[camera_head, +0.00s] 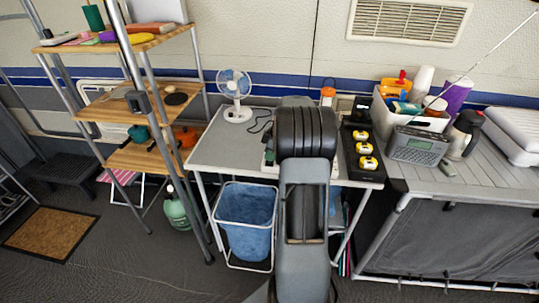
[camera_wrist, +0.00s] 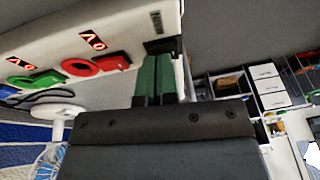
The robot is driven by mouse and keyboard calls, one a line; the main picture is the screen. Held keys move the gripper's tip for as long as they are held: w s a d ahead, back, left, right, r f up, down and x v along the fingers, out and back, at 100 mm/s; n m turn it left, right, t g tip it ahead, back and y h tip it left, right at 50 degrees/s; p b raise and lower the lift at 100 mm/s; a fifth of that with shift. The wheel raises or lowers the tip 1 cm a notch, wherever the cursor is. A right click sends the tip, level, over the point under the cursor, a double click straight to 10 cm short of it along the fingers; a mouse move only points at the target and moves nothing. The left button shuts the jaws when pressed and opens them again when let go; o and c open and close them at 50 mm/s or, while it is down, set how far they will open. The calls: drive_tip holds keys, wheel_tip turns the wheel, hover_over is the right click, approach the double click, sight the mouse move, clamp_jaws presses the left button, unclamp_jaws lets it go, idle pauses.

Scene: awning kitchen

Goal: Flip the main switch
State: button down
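In the wrist view a white panel (camera_wrist: 105,28) fills the upper left, seen tilted. It carries red round and block-shaped parts (camera_wrist: 82,67), green parts (camera_wrist: 45,78) and black labels with orange marks (camera_wrist: 92,41). A small dark rectangular part (camera_wrist: 160,46), possibly the main switch, sits near the panel's right end. My gripper (camera_wrist: 158,60) has green fingers side by side, seemingly closed together with nothing visible between them. Their tips are just below that dark part; contact cannot be told. In the head view my arm hides the gripper and most of the device on the grey table (camera_head: 215,150).
A white fan (camera_head: 235,95) stands left on the table. A black box with yellow parts (camera_head: 366,137) is right of my arm. A grey radio (camera_head: 418,149) and a white crate (camera_head: 400,117) stand farther right. A shelf rack (camera_head: 150,100) and blue bin (camera_head: 247,210) are left.

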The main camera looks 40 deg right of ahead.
sight(270, 163)
drive_tip(key=shift+s+a+f, duration=0.1)
drive_tip(key=shift+s+f, duration=0.1)
drive_tip(key=shift+f, duration=0.1)
drive_tip(key=shift+s+a, duration=0.2)
drive_tip(key=shift+s, duration=0.05)
drive_tip(key=shift+s+a+b, duration=0.25)
drive_tip(key=shift+a+b, duration=0.05)
drive_tip(key=shift+r, duration=0.1)
drive_tip(key=r+p, duration=0.1)
drive_tip(key=r, duration=0.1)
drive_tip(key=r+p, duration=0.2)
drive_tip(key=shift+w+d+r, duration=0.15)
drive_tip(key=shift+w+r, duration=0.05)
drive_tip(key=shift+r, duration=0.15)
drive_tip(key=v, duration=0.9)
drive_tip(key=shift+w+d+r, duration=0.15)
drive_tip(key=shift+d+r, duration=0.15)
drive_tip(key=shift+d, duration=0.2)
